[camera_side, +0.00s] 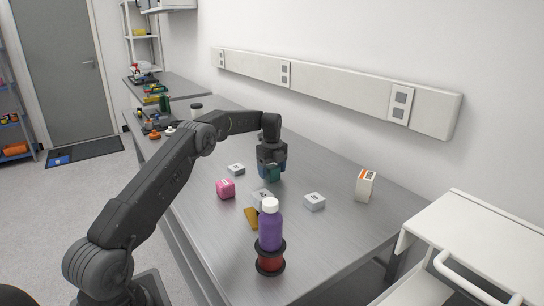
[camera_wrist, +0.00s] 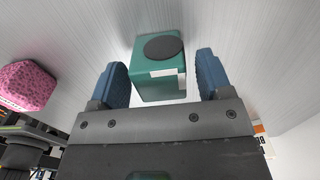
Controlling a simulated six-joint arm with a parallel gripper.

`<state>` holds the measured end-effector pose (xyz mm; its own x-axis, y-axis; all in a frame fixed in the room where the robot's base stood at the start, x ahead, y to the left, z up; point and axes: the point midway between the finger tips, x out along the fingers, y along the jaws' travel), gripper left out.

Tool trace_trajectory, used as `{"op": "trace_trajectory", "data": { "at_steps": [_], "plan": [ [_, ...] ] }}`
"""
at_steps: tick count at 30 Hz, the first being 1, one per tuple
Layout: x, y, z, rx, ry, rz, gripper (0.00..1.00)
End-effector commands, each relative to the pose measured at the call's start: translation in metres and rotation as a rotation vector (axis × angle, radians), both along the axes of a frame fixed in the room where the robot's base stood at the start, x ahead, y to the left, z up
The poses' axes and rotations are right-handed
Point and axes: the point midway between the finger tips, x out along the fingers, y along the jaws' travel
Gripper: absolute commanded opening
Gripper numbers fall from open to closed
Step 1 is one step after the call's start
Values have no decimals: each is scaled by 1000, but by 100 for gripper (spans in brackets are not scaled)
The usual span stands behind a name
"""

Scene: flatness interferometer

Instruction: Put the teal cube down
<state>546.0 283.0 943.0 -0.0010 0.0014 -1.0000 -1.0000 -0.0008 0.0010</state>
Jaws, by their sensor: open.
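The teal cube (camera_wrist: 158,70) sits between the two blue fingers of my gripper (camera_wrist: 162,80) in the wrist view. It has a dark round spot and a white mark on its faces. A gap shows between the cube and each finger, so my gripper is open around it. In the side view the teal cube (camera_side: 272,173) shows low at my gripper (camera_side: 272,168), partly hidden by the fingers. The cube appears to be at the grey bench top (camera_side: 215,238); its contact with the bench is hard to see.
A white box (camera_side: 366,185) stands at right. The bench between is partly free.

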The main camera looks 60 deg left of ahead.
Motion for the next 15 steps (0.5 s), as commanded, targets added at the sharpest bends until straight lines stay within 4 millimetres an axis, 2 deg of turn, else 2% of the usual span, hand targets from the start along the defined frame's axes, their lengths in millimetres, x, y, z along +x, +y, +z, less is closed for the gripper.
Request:
{"op": "trace_trajectory", "data": {
  "at_steps": [9,12,15],
  "plan": [
    [1,0,69,4,-6,0,72],
    [1,0,89,4,-6,0,72],
    [1,0,99,2,-3,0,72]
  ]
}}
